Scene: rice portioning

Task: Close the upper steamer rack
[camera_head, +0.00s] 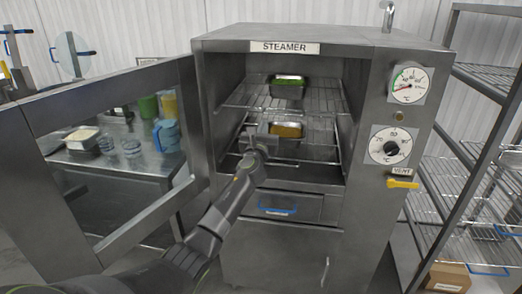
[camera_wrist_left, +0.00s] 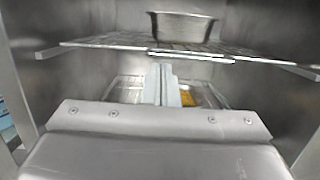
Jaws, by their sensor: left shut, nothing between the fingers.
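The steamer (camera_head: 372,52) stands open, its windowed door (camera_head: 190,120) swung out to the left. The upper rack (camera_head: 322,100) is a wire shelf holding a metal pan (camera_head: 288,92) with green food. I cannot tell exactly how far it is slid out. The lower rack (camera_head: 322,150) holds a pan with orange-yellow food (camera_head: 288,129). My left gripper (camera_head: 262,133) is shut and empty at the opening, in front of the lower pan. In the left wrist view, its fingers (camera_wrist_left: 166,85) are together below the upper rack's front bar (camera_wrist_left: 190,55). Contact cannot be told. My right gripper is out of view.
A drawer with a blue handle (camera_head: 277,210) sits below the steamer chamber. A wire shelf unit (camera_head: 485,75) stands at the right with a cardboard box (camera_head: 447,277) low down. A counter with containers shows through the door window at the left.

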